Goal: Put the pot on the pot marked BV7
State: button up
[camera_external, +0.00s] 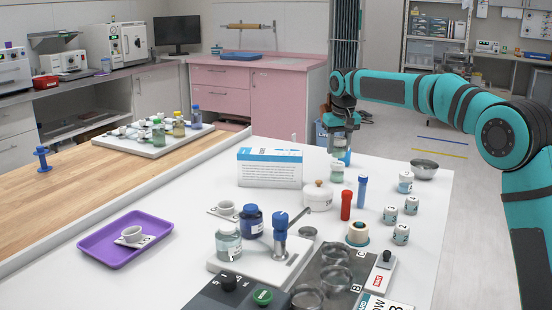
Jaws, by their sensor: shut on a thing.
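My gripper (341,122) is above the far end of the white table, pointing down. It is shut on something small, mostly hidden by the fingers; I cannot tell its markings. Several small white pots with dark labels stand at the right: one with a blue band (405,182), one at the right (411,205), one left of it (390,215) and one nearer (401,234). The marking BV7 cannot be read on any of them. A white lidded pot (317,197) stands left of the red tube. My gripper is beyond and left of the small pots.
A greenish jar (337,173) stands below my gripper. A box (270,168), red tube (346,205), blue tube (362,190) and metal bowl (423,169) stand nearby. Bottles, glass dishes and a purple tray (92,246) occupy the nearer table.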

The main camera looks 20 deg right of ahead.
aim_at(342, 140)
jog(key=shift+f, duration=1)
jog(key=shift+f, duration=0.15)
jog(key=o, duration=1)
jog(key=shift+c, duration=0.2)
jog(key=r, duration=0.4)
jog(key=s+r, duration=0.1)
jog(key=r, duration=0.7)
jog(key=shift+s+r, duration=0.1)
jog(key=shift+s, duration=0.3)
